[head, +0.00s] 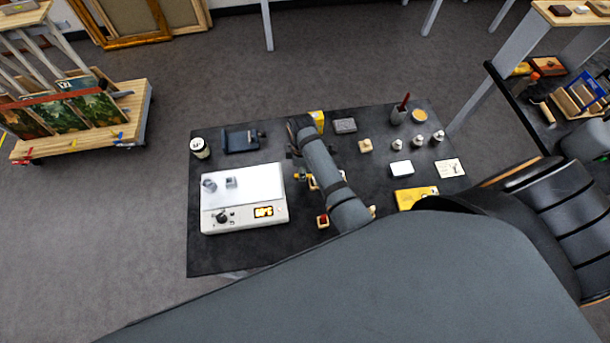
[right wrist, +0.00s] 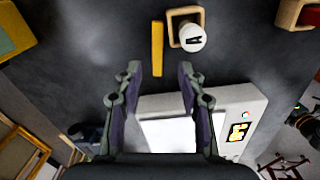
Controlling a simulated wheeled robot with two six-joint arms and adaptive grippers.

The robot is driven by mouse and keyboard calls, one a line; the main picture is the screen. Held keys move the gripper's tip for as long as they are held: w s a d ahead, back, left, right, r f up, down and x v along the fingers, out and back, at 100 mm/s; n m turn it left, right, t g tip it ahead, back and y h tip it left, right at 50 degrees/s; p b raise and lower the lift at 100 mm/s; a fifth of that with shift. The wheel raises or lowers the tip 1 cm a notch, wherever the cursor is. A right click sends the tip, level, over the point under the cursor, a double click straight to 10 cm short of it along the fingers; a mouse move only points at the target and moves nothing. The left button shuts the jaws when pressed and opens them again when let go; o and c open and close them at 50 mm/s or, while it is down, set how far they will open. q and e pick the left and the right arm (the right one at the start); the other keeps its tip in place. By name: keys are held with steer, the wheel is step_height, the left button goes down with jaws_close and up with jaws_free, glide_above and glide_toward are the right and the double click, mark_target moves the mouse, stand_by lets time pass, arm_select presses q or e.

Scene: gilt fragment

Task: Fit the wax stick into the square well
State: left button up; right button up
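The wax stick appears to be a thin amber-yellow bar (right wrist: 157,48) lying on the dark table in the right wrist view. Just right of it is a small square wooden piece (right wrist: 177,14), partly covered by a white round-topped piece (right wrist: 193,38) with a black mark. Another square wooden piece (right wrist: 296,12) is cut off at the top right; I cannot tell which holds the square well. My right gripper (right wrist: 160,70) is open and empty. The bar's near end shows between its fingertips; their height above it is unclear. My left gripper is not in view.
A white scale (head: 244,198) with a lit display stands left of my right arm. A yellow box (head: 317,119), a yellow card (head: 415,196), a white block (head: 401,168) and several small bottles share the dark table (head: 225,258). Its front-left part is clear.

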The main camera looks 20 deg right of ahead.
steer(key=f, duration=0.4)
steer(key=shift+w+d, duration=0.1)
steer(key=shift+w, duration=0.15)
steer(key=shift+c, duration=0.3)
steer(key=shift+s, duration=0.1)
jaws_close()
